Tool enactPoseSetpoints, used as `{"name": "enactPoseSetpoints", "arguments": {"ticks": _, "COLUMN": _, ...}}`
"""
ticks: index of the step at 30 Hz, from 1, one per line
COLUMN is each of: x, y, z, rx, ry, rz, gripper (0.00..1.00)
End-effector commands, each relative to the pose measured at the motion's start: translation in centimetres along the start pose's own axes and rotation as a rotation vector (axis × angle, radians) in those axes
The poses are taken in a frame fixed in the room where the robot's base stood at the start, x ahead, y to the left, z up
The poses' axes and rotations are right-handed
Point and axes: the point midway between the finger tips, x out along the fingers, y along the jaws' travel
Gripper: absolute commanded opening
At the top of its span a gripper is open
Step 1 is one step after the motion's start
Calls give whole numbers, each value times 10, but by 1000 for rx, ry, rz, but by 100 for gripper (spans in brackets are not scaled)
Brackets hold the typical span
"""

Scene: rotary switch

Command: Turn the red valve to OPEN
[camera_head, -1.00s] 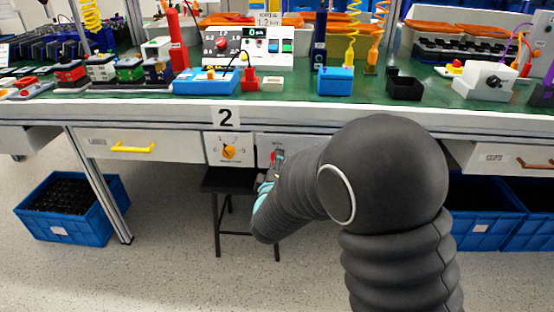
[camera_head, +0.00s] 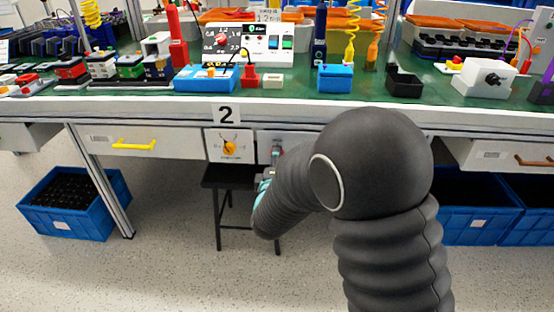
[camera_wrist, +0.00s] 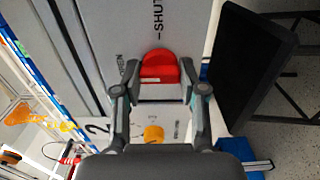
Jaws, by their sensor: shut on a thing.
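The red valve (camera_wrist: 158,66) is a round knob on a grey panel (camera_wrist: 105,22) in the wrist view. SHUT is printed above it in that picture and a partly hidden OPEN to its left, both rotated. My gripper (camera_wrist: 160,76) has one finger on each side of the valve and is shut on it. I cannot tell which mark the valve points to. In the head view, my gripper (camera_head: 267,180) is at the panel (camera_head: 296,141) under the bench edge, and my arm hides much of it.
An orange knob (camera_head: 229,148) on a white plate is just left of the valve, below the 2 sign. A black stool (camera_head: 218,178) stands beneath. A drawer with a yellow handle (camera_head: 134,146) is farther left. A blue crate (camera_head: 72,218) is on the floor.

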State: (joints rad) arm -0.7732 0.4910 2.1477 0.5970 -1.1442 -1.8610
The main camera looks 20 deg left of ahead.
Motion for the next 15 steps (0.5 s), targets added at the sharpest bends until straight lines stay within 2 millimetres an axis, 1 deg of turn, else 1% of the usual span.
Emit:
{"name": "enactPoseSetpoints", "arguments": {"ticks": 2, "x": 0, "y": 0, "z": -1, "rx": -2, "ry": 3, "rz": 0, "gripper": 6}}
{"name": "enactPoseSetpoints", "arguments": {"ticks": 3, "x": 0, "y": 0, "z": -1, "rx": -1, "ry": 3, "rz": 0, "gripper": 44}}
{"name": "enactPoseSetpoints", "arguments": {"ticks": 6, "x": 0, "y": 0, "z": -1, "rx": -1, "ry": 2, "rz": 0, "gripper": 67}}
{"name": "enactPoseSetpoints", "arguments": {"ticks": 15, "x": 0, "y": 0, "z": 1, "rx": 0, "ry": -1, "rz": 0, "gripper": 67}}
